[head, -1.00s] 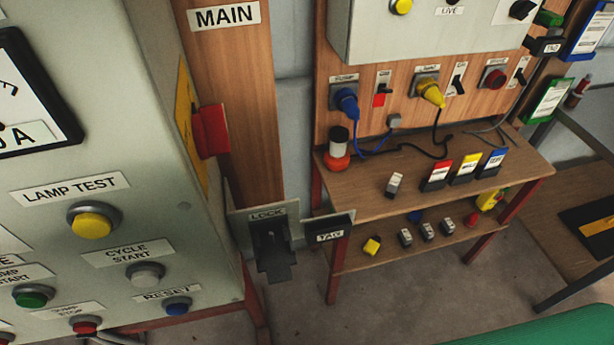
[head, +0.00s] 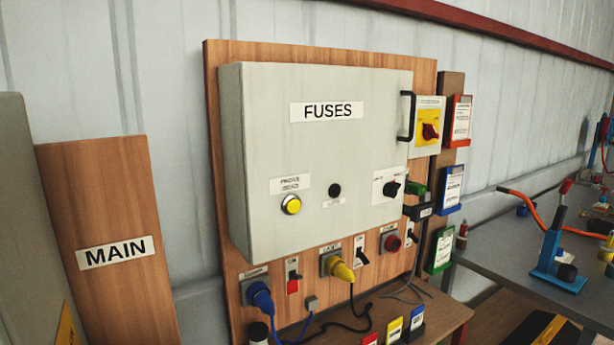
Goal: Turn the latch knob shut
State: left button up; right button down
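A grey box labelled FUSES (head: 330,150) is mounted on a wooden board in the middle of the head view. Its door looks closed against the box, with a black handle (head: 407,116) at its right edge. A small black knob (head: 391,188) sits on a white plate at the lower right of the door; it looks like the latch knob. Its exact turn angle is too small to tell. A yellow button (head: 291,204) and a round black part (head: 335,190) are on the same door. Neither of my grippers is in view.
Below the box are a blue plug (head: 260,297), a yellow plug (head: 341,271) and a red round button (head: 392,242). A red-and-yellow rotary switch (head: 429,131) is to the right. A bench (head: 500,270) with a blue tool (head: 556,265) stands farther right. A MAIN panel (head: 113,252) is left.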

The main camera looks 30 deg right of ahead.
aim_at(390, 189)
jog(key=z, duration=1.3)
